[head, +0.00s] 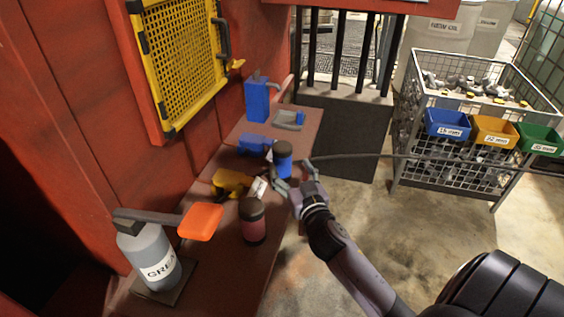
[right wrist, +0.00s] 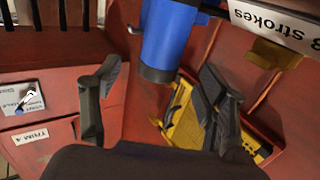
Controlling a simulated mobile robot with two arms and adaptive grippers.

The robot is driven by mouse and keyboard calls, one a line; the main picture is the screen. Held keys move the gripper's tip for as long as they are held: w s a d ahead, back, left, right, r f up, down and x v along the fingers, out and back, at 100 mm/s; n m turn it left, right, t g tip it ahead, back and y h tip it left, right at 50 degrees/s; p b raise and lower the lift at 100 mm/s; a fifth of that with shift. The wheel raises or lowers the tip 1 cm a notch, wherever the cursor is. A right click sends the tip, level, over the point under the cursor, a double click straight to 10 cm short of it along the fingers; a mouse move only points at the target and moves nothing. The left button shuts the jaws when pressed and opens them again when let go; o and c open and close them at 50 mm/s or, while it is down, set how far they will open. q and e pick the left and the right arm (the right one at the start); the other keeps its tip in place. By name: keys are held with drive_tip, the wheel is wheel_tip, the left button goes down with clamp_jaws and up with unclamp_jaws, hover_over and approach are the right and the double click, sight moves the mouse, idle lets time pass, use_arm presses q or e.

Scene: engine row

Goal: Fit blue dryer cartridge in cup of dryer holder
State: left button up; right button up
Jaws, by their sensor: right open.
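The blue dryer cartridge (head: 283,162), a blue cylinder with a dark top, is upright near the front edge of the red shelf. My right gripper (head: 292,178) is open, its fingers spread around the cartridge's lower part. In the right wrist view the blue cylinder (right wrist: 168,42) shows beyond and between the two spread fingers (right wrist: 160,85), with a gap on both sides. I cannot make out the dryer holder's cup for certain, nor whether the cartridge's base sits in one. My left gripper does not show.
A blue block (head: 254,144), a grey item (head: 288,121) and a blue can (head: 257,102) are behind.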

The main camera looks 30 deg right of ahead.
sight(286, 161)
drive_tip(key=shift+w+d, duration=0.2)
drive_tip(key=shift+w, duration=0.6)
drive_tip(key=shift+w+d+b, duration=0.2)
drive_tip(key=shift+w+b, duration=0.1)
drive_tip(key=shift+w, duration=0.4)
drive_tip(key=x, duration=0.3)
drive_tip(key=shift+w+f, duration=0.25)
drive_tip(key=shift+w, duration=0.25)
drive_tip(key=shift+c, duration=1)
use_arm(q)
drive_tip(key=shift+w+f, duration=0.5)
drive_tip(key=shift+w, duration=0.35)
use_arm(e)
drive_tip(key=c, duration=1.2)
drive_tip(key=shift+r, duration=0.2)
drive_tip(key=shift+c, duration=0.2)
